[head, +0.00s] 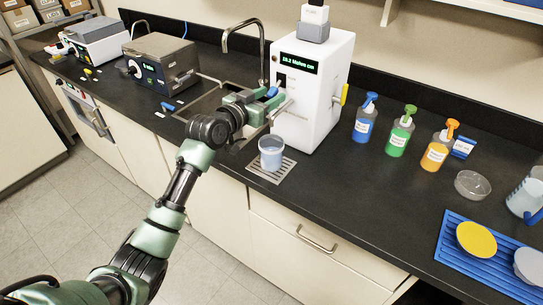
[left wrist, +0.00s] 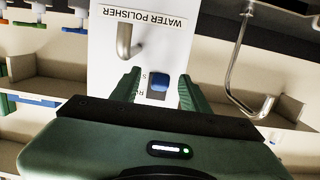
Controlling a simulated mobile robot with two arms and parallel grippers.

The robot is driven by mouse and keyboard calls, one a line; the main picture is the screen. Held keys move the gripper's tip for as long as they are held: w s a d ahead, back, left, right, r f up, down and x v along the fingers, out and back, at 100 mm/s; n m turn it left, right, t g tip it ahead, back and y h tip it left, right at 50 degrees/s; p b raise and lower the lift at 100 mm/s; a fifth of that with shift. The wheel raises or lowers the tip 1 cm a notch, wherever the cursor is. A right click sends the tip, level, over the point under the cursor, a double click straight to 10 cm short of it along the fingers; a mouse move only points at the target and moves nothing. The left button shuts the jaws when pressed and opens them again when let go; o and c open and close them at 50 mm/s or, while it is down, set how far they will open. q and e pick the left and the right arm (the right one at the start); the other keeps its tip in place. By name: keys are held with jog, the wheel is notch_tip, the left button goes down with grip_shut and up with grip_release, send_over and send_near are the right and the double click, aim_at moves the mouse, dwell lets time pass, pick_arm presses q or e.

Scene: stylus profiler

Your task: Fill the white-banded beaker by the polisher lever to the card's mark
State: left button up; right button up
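The water polisher (head: 322,75) is a white box with a lit display. A beaker (head: 271,153) with a pale rim and pale bluish content stands upright on the drain grate in front of it. I cannot make out its level exactly. My left gripper (head: 276,98) is at the polisher's front, above the beaker. In the left wrist view its fingers (left wrist: 160,92) are apart, on either side of a blue lever (left wrist: 159,83), with gaps showing. The metal spout (left wrist: 126,42) is beside it. A small blue card (head: 463,147) stands behind the orange bottle; its writing is unreadable. My right gripper is not in view.
Blue, green and orange-topped bottles (head: 399,134) stand right of the polisher. A clear dish (head: 472,185), another beaker (head: 522,194) and a blue rack (head: 462,262) are farther right. A sink (head: 202,101) with a tall faucet is left of the polisher.

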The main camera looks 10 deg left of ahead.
pick_arm(q)
jog(key=shift+c, duration=0.5)
jog(key=shift+s+a+r+p, duration=0.15)
jog(key=shift+s+a+p, duration=0.05)
jog(key=shift+s+p, duration=0.3)
jog(key=p+v, duration=0.2)
jog(key=v, duration=0.4)
jog(key=shift+p, duration=0.4)
